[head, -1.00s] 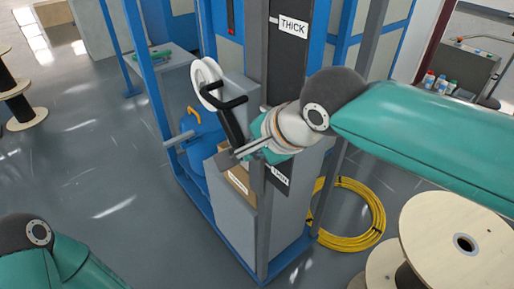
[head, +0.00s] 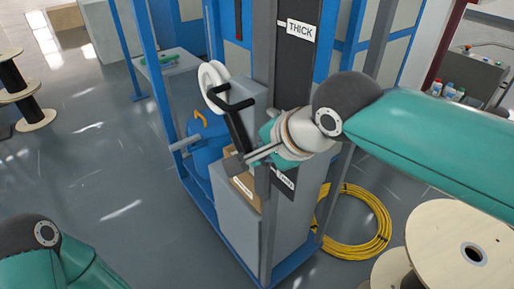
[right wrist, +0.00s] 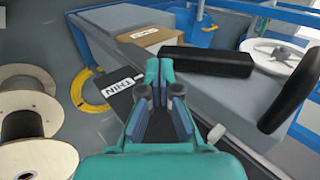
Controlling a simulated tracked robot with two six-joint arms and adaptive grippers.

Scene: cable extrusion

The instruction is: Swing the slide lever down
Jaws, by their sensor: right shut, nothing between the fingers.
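The slide lever (head: 238,128) is a black bar with a black cross handle at its upper end, mounted on the machine's grey post. In the right wrist view its black handle (right wrist: 205,62) lies just beyond and right of my fingertips. My right gripper (head: 240,163) is at the lower end of the lever in the head view. The right wrist view shows its fingers (right wrist: 158,75) shut together and empty. I cannot tell whether they touch the lever. My left arm shows at the lower left, but its gripper is out of view.
A THICK label (head: 300,29) is high on the post's dark plate, and a THIN label (right wrist: 124,84) is lower down. A white wheel (head: 213,82) stands behind the lever. A yellow cable coil (head: 378,243) and a wooden spool (head: 435,240) lie to the right.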

